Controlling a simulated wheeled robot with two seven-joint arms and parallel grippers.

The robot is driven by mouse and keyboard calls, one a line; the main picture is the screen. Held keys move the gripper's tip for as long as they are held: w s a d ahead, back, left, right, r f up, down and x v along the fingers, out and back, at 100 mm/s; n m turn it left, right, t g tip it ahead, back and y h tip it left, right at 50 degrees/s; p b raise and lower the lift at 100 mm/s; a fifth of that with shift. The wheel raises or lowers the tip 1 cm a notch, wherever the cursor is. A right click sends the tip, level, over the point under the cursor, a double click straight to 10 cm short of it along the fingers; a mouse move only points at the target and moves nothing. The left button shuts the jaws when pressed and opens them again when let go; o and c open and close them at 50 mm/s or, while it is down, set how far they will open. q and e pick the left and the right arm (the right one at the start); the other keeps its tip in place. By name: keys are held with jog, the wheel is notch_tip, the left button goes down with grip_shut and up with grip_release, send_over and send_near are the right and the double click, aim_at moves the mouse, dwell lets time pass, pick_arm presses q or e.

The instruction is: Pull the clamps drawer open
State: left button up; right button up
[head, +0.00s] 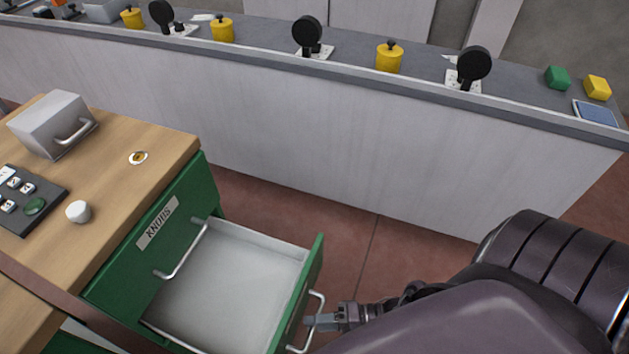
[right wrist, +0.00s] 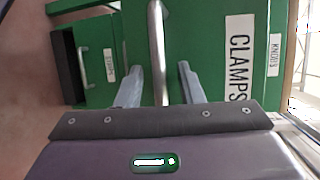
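The clamps drawer (head: 235,280) stands pulled out below the knobs drawer in the head view, and its visible inside is empty. Its green front (right wrist: 215,50) with the CLAMPS label (right wrist: 238,68) shows in the right wrist view. Its metal bar handle (head: 316,306) also shows in the right wrist view (right wrist: 157,50). My right gripper (head: 312,321) is at this handle. In the right wrist view my right gripper (right wrist: 160,85) is open, with the bar between its two fingers and gaps on both sides. My left gripper is not in view.
The knobs drawer (head: 150,245) is shut, its handle (head: 185,252) overhanging the open drawer. The wooden top (head: 120,185) holds a grey box (head: 55,122), a white knob (head: 78,212) and a button panel (head: 25,200). A long grey counter (head: 260,125) stands behind; floor between is clear.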

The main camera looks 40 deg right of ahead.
jog(key=v, duration=0.7)
dwell(0.4)
